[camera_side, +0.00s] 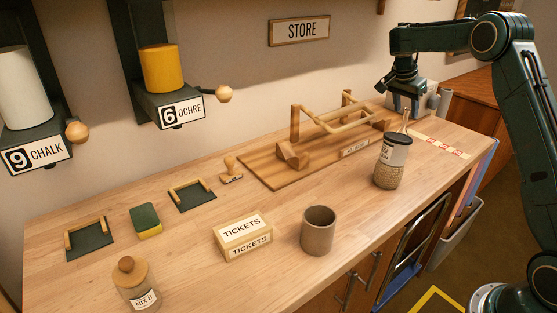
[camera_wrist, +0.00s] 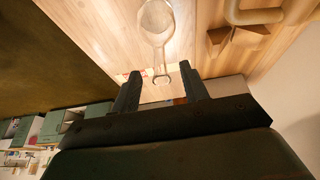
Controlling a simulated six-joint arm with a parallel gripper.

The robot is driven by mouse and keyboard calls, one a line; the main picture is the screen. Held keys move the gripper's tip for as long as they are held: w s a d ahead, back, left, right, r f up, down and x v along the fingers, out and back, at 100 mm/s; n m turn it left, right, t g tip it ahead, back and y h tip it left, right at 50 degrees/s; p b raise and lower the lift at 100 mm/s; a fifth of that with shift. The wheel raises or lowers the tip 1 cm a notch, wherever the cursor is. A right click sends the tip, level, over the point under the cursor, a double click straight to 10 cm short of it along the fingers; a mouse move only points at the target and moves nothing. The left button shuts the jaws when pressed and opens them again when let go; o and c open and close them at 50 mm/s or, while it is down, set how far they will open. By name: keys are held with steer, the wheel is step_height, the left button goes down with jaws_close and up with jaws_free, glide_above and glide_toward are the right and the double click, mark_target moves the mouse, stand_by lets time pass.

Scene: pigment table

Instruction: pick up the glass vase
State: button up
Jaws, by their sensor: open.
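The glass vase has a clear round body and a narrow neck. In the wrist view the vase (camera_wrist: 157,18) shows at the top centre, with its neck reaching down toward the space between my fingers. In the side view only the neck of the vase (camera_side: 405,121) shows clearly, rising behind a dark-lidded jar that hides most of its body. My gripper (camera_side: 405,105) is open, pointing down above and behind the vase's neck in the side view. In the wrist view my gripper (camera_wrist: 161,85) has its two dark fingers spread apart, with nothing visibly clamped between them.
The labelled jar (camera_side: 391,165) stands close in front of the vase. A wooden board (camera_side: 262,170) with a raised rail lies to its left. Red-and-white tape (camera_side: 441,146) marks the table to the right.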

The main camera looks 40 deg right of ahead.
mark_target(402, 131)
steer(key=shift+x, duration=2.15)
steer(key=shift+a, duration=0.1)
jaws_close()
